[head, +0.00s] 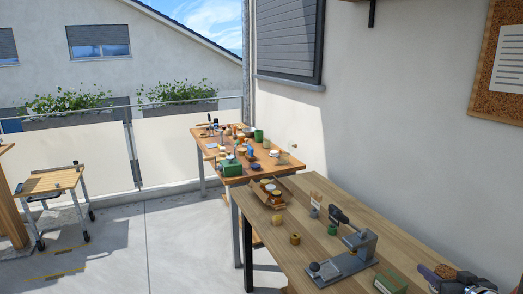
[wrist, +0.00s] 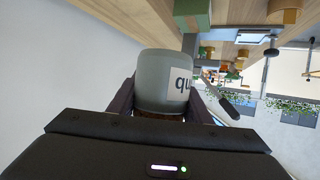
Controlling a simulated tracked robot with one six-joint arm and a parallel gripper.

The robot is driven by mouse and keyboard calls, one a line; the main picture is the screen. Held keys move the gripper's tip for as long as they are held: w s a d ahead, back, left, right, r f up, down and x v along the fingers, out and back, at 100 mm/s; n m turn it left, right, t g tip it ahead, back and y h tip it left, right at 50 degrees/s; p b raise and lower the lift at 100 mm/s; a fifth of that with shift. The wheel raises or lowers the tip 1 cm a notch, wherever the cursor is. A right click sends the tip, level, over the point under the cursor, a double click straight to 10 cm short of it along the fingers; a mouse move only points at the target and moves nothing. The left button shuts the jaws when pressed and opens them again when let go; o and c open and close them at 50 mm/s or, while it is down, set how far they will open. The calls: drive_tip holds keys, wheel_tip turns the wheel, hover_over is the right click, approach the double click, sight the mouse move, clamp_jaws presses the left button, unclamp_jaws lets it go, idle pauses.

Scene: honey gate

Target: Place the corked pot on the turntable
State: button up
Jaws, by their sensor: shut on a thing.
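My gripper (wrist: 160,98) is shut on the corked pot (wrist: 160,75), with one dark finger on each side of it. The pot is grey-green and rounded, with a white label whose visible letters read "qu". Its brown cork shows at the end toward my palm. In the head view my gripper (head: 462,284) is at the bottom right corner, by the near bench, with a brown cork top (head: 445,271) beside it; the pot's body is hidden there. I cannot pick out the turntable for certain in either view.
The near wooden bench (head: 291,243) holds a grey lever device (head: 345,262), a green box (head: 390,281), small jars (head: 295,239) and a cardboard tray (head: 262,196) of pots. A cluttered far table (head: 205,142) and a small trolley (head: 50,182) stand beyond. A wall bounds the right.

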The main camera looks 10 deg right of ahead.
drive_tip(key=shift+d, duration=0.3)
drive_tip(key=shift+w+d+r+m+g+h, duration=0.15)
drive_tip(key=shift+w+m+g+h, duration=0.15)
drive_tip(key=shift+m+h, duration=0.25)
drive_tip(key=w+a+n+y, duration=0.1)
drive_tip(key=w+a, duration=0.4)
drive_tip(key=a, duration=0.9)
drive_tip(key=w+a+f+n+y, duration=0.1)
drive_tip(key=w+a, duration=0.4)
drive_tip(key=a, duration=0.9)
drive_tip(key=w+a+n+y, duration=0.1)
drive_tip(key=w+a, duration=0.4)
drive_tip(key=a, duration=0.9)
drive_tip(key=shift+w+a+f+t+y, duration=0.15)
drive_tip(key=shift+w+f+t+y, duration=0.05)
drive_tip(key=shift+f+t+y, duration=0.2)
drive_tip(key=shift+n, duration=0.25)
drive_tip(key=s+f, duration=0.5)
drive_tip(key=f, duration=0.1)
